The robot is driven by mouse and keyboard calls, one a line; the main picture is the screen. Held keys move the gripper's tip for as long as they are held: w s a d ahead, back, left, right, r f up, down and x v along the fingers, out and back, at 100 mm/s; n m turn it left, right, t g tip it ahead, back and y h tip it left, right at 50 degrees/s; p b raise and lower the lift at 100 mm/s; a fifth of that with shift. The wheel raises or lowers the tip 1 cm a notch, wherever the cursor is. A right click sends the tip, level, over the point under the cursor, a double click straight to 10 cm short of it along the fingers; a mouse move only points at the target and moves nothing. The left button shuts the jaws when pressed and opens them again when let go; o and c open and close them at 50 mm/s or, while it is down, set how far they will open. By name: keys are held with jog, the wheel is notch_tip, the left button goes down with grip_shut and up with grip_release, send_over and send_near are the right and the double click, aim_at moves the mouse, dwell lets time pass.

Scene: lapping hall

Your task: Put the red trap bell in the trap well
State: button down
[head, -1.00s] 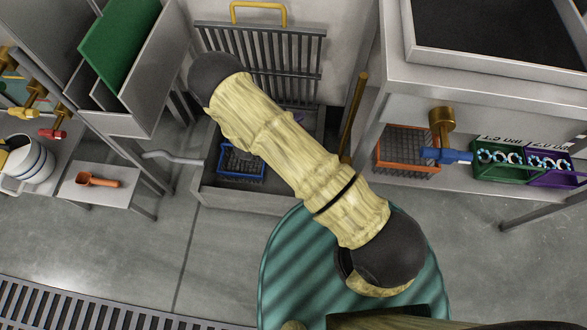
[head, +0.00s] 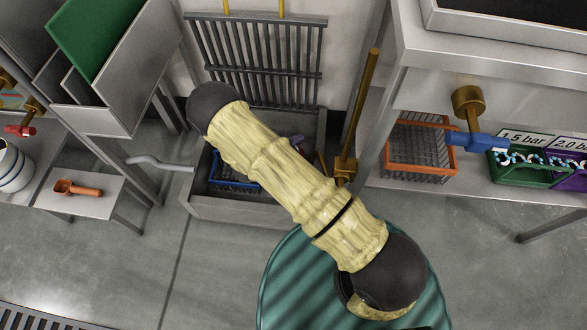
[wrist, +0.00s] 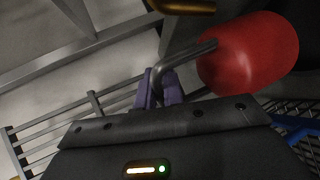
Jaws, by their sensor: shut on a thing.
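The red trap bell (wrist: 248,52) shows in the wrist view at upper right, a rounded red body with a bent grey metal stem. My gripper (wrist: 160,90) has its purple fingers closed on that stem, and the bell hangs out to the right of the fingers. In the head view my arm hides most of the gripper and the bell; only a small purple bit shows past the arm. A grey open-topped trough (head: 230,208) stands on the floor below the wall rack and may be the trap well. Its inside is largely hidden by my arm.
A blue wire basket (head: 218,183) sits in the trough. A brass post (head: 346,165) stands at its right. An orange basket (head: 400,170) and a green crate (head: 525,180) are on the right shelf. An orange scoop (head: 78,188) lies on a small left table.

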notch_tip(320, 180, down, 6)
jog(key=b, duration=0.3)
jog(key=shift+r, duration=0.2)
jog(key=shift+f+b, duration=1.35)
jog(key=shift+f, duration=0.55)
jog(key=shift+f, duration=0.15)
jog(key=c, duration=1.5)
grip_release()
